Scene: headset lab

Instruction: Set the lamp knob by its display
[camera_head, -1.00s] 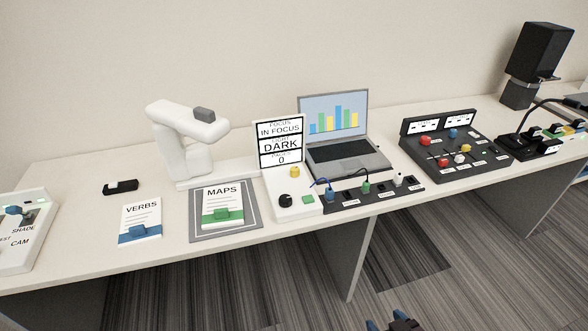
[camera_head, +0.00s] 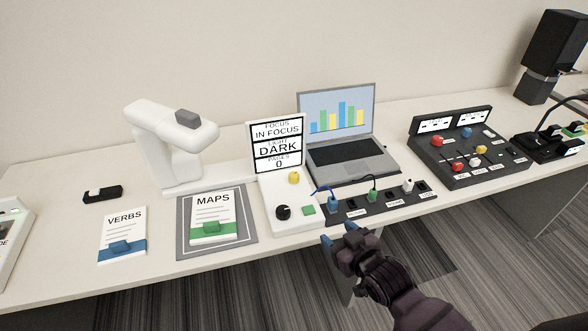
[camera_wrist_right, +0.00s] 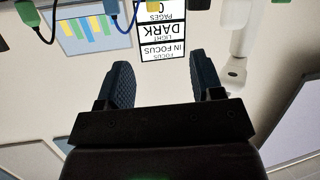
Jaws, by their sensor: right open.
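The display (camera_head: 277,144) stands upright at the back of a white control box (camera_head: 284,226) and reads IN FOCUS, DARK and PAGES 0. The box carries a yellow knob (camera_head: 294,177), a black knob (camera_head: 283,212) and a green button (camera_head: 309,210). A white overhead lamp-like arm (camera_head: 178,140) stands behind the mat to the left. My right gripper (camera_head: 336,240) is open and empty in front of the desk edge, right of the box. In the right wrist view its fingers (camera_wrist_right: 163,85) are apart, and the display (camera_wrist_right: 163,30) appears upside down beyond them.
A MAPS booklet (camera_head: 213,217) lies on a grey mat (camera_head: 248,240), with a VERBS booklet (camera_head: 123,235) to its left. A socket strip (camera_head: 350,215) with plugs and a laptop (camera_head: 345,160) stand right of the box. A slider console (camera_head: 455,170) is farther right.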

